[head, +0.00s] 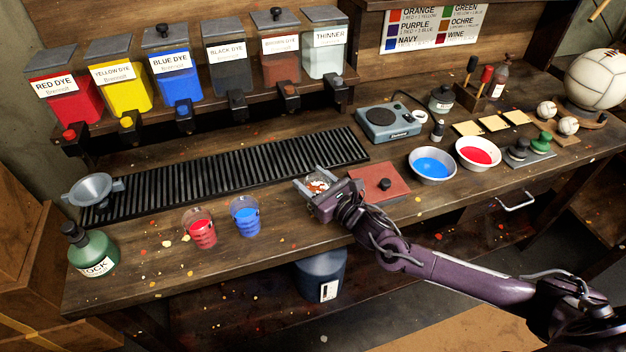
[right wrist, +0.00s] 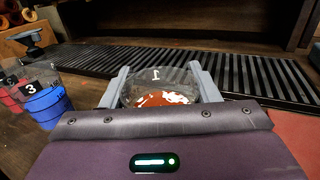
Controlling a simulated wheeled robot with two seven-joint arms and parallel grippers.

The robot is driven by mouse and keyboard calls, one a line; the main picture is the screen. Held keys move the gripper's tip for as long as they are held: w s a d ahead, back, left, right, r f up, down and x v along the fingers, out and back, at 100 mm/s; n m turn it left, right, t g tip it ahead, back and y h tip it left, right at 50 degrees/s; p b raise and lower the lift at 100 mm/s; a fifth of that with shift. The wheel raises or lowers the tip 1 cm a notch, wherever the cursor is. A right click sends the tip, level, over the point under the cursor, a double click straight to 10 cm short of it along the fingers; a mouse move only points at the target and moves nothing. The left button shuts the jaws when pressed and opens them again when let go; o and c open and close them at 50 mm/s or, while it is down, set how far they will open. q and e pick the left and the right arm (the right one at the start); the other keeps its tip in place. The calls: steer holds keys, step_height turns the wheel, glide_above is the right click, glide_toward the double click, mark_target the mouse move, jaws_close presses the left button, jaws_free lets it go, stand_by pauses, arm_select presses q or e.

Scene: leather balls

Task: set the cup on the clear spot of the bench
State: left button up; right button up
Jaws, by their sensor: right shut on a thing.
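My right gripper (head: 313,184) is over the front middle of the bench (head: 290,240), left of a red-brown pad. It is shut on a clear cup (head: 317,186). In the right wrist view the cup (right wrist: 160,80) sits upright between the two grey fingers of the gripper (right wrist: 160,88). It bears a 1 and shows red-brown and white patches. Its base is hidden, so I cannot tell whether it touches the bench. A red-filled cup (head: 202,230) and a blue-filled cup (head: 245,216) stand to the left. My left gripper is not in view.
A black slatted rack (head: 230,175) runs behind. The red-brown pad (head: 380,181) lies right of the gripper. Blue (head: 432,165) and red (head: 478,153) bowls stand further right. A green bottle (head: 90,250) and funnel (head: 92,189) are far left. Bare bench lies between the cups and gripper.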

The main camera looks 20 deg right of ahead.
steer(key=o, duration=1.2)
steer(key=shift+r, duration=0.15)
steer(key=shift+s+d, duration=0.15)
steer(key=shift+s, duration=0.1)
steer(key=b+v, duration=0.1)
steer(key=v, duration=0.9)
steer(key=shift+s+d, duration=0.15)
steer(key=shift+s, duration=0.15)
steer(key=shift+s+d+b, duration=0.15)
steer(key=shift+s+b, duration=0.15)
steer(key=shift+s, duration=0.05)
